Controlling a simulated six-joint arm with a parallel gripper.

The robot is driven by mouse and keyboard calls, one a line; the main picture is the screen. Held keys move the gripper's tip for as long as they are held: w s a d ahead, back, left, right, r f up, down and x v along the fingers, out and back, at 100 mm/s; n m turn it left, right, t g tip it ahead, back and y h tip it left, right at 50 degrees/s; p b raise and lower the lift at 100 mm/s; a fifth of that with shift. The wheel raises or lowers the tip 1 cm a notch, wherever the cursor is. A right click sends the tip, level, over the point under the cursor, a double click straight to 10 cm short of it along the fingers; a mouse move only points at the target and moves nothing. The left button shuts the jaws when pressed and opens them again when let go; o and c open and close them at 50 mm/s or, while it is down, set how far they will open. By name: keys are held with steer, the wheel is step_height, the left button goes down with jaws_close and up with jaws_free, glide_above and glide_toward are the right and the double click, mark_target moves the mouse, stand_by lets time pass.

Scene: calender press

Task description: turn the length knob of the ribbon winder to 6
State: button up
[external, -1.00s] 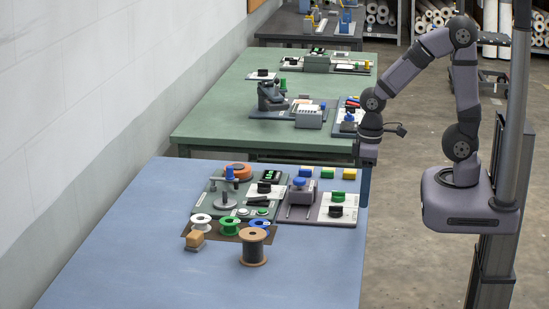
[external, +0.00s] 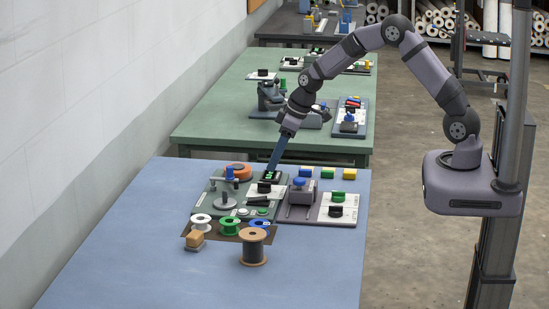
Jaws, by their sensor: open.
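The ribbon winder (external: 216,211) is a dark green-grey panel on the blue table, with an upright post and an orange roll (external: 239,171) at its back. A black knob (external: 264,187) sits on a white dial plate (external: 279,191) on this panel; I take it for the length knob. Its pointer and the dial figures are too small to read. My gripper (external: 271,171) points down and left at the panel's back, by a small dark display (external: 273,177). It is open and appears just behind and above the black knob, with nothing visible in it. I cannot tell whether it touches anything.
To the right is a second panel with a blue-topped device (external: 300,191), a green knob (external: 337,197) and another black knob (external: 336,211). Yellow and green blocks (external: 327,172) lie behind it. Several spools (external: 253,247) stand in front. The table's front is clear.

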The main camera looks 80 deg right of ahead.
mark_target(267, 183)
steer(key=shift+f, duration=0.15)
steer(key=shift+p+x, duration=1.35)
steer(key=shift+x, duration=2.15)
steer(key=c, duration=1)
